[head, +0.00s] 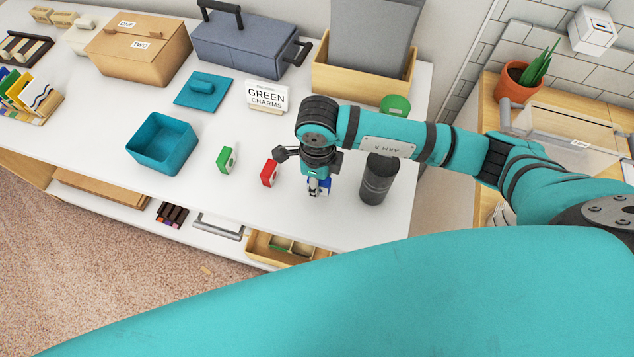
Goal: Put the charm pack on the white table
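Small packs stand on the white table (120,205): a green and white one (227,160) beside the teal open box, and a red and white one (269,173) to its right. A blue and white pack (324,189) shows partly under my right gripper (318,183). The arm comes in from the right and the gripper points down over the blue pack. The fingers are small and dark, so I cannot tell whether they are closed on it, or whether it touches the tabletop. A sign reading GREEN CHARMS (266,95) stands behind the packs. My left gripper is not in view.
A teal open box (161,144) and its teal lid (204,90) lie left of the packs. A dark cylinder (378,180) stands close right of my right gripper. Cardboard box (137,50), blue toolbox (245,45) and wooden bin (345,85) line the back. The table's front left is clear.

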